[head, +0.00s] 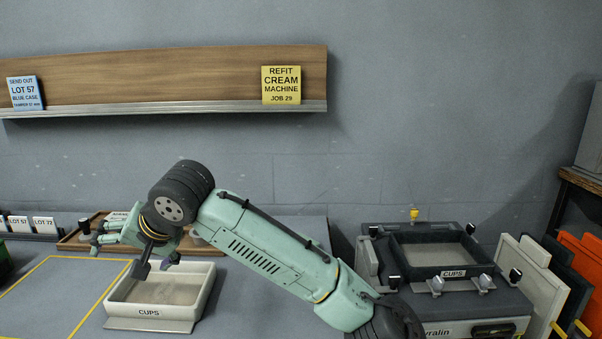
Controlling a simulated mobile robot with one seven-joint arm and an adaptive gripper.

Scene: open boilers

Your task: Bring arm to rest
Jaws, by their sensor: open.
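My gripper (157,263) is at the left of the head view, at the end of my pale green arm, pointing down. It is open, with its dark fingers apart and nothing seen between them. The fingertips are in front of or over a white tray labelled CUPS (203,299) on the grey bench; the exact height cannot be told. The inside of the tray shows as bare and beige. My arm stretches from the lower middle up to the left and hides part of the bench behind it.
A wooden shelf (180,75) holds a blue card (25,93) and a yellow card (282,85). A yellow-outlined bench area (60,290) at left is clear.

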